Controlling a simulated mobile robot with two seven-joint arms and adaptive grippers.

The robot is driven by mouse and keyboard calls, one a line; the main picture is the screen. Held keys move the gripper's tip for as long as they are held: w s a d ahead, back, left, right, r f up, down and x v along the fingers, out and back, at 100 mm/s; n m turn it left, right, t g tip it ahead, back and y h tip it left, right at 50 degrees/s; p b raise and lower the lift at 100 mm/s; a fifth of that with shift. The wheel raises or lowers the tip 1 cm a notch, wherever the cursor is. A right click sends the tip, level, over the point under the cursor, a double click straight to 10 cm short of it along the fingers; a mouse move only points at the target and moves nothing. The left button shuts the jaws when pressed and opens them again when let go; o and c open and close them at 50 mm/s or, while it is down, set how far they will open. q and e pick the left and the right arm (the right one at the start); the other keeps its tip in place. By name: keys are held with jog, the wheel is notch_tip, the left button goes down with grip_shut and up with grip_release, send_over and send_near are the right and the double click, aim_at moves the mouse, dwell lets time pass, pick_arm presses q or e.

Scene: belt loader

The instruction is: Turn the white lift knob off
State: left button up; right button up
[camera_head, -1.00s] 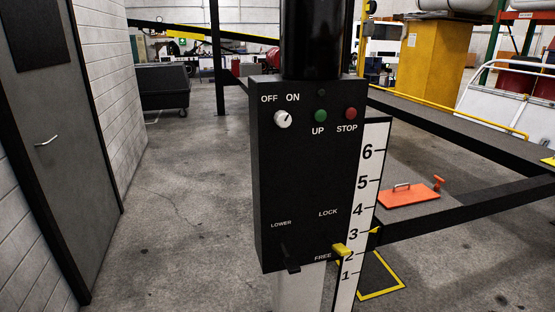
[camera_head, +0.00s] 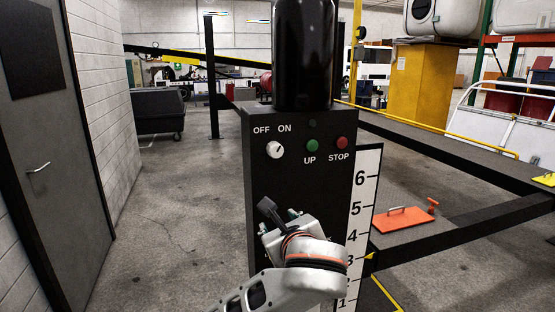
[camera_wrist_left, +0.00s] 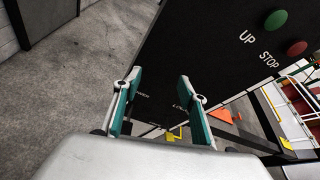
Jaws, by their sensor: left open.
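The white lift knob (camera_head: 275,150) is on the upper left of the black control box (camera_head: 262,180), below the OFF and ON labels. Its dark mark points up and right, toward ON. My left gripper (camera_head: 280,211) is in front of the box, below the knob and apart from it. In the left wrist view its two teal-padded fingers (camera_wrist_left: 161,102) are spread with nothing between them. The knob is not seen in that view. My right gripper is not in view.
The green UP button (camera_head: 313,146) and red STOP button (camera_head: 342,143) sit right of the knob. My left arm hides the box's lower levers in the head view. A numbered scale (camera_head: 362,205) and black rails (camera_head: 465,227) stand to the right. Open floor (camera_head: 175,220) lies left.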

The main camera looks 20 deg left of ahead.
aim_at(277, 150)
pick_arm(q)
notch_tip(277, 150, up, 14)
jog(key=d+m+t+y, duration=0.2)
jog(key=m+t+y, duration=0.1)
jog(key=m, duration=0.1)
jog(key=x, duration=0.4)
jog(key=p+x, duration=0.1)
jog(key=x, duration=0.3)
jog(key=shift+w+a+r, duration=0.25)
jog(key=shift+a, duration=0.05)
jog(key=c, duration=1.1)
